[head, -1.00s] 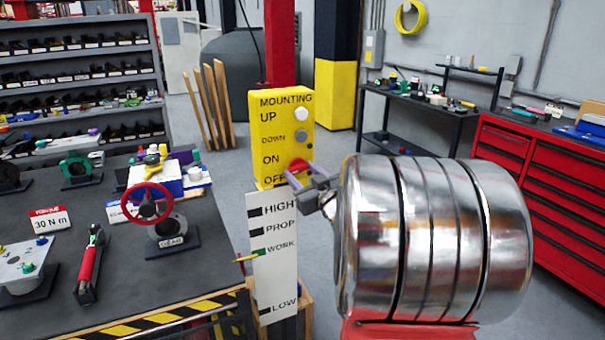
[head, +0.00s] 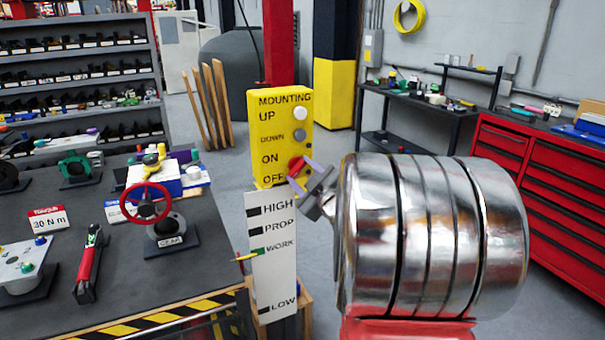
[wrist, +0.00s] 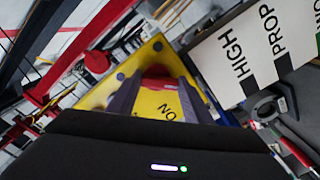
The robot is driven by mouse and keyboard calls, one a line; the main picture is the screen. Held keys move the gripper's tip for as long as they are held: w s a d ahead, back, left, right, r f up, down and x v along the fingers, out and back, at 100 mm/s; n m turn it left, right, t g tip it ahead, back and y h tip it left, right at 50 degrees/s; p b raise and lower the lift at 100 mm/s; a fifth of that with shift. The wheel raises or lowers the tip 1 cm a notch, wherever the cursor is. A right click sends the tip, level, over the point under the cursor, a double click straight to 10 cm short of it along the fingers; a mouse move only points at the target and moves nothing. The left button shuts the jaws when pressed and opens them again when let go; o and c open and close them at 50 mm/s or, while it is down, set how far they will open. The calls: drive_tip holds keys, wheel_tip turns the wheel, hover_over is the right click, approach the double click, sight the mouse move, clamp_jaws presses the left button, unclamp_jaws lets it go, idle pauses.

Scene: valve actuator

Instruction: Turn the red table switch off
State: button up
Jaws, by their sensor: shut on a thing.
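The red table switch (head: 296,164) is a round knob on the lower right of the yellow control box (head: 284,125), beside the ON and OFF labels. My gripper (head: 302,176) reaches it from the right, with its fingers tilted. In the wrist view, the red switch (wrist: 158,73) lies between the two grey fingers of my gripper (wrist: 158,82), in front of the yellow face. My gripper is shut on the switch. The fingers and arm hide part of the knob, and its exact angle cannot be read.
A white HIGH/PROP/WORK/LOW board (head: 274,285) stands directly below the box. The dark workbench (head: 200,275) on the left holds a red-handwheel valve (head: 146,203) and tools. A red drawer cabinet (head: 545,190) is at the right. Open floor lies behind the box.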

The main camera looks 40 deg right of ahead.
drive_tip(key=shift+f, duration=0.3)
drive_tip(key=o, duration=1.1)
drive_tip(key=shift+r, duration=0.2)
drive_tip(key=shift+c, duration=0.2)
drive_tip(key=shift+s, duration=0.1)
drive_tip(key=v, duration=1.3)
drive_tip(key=shift+s+a, duration=0.15)
drive_tip(key=shift+s, duration=0.2)
drive_tip(key=shift+w, duration=0.1)
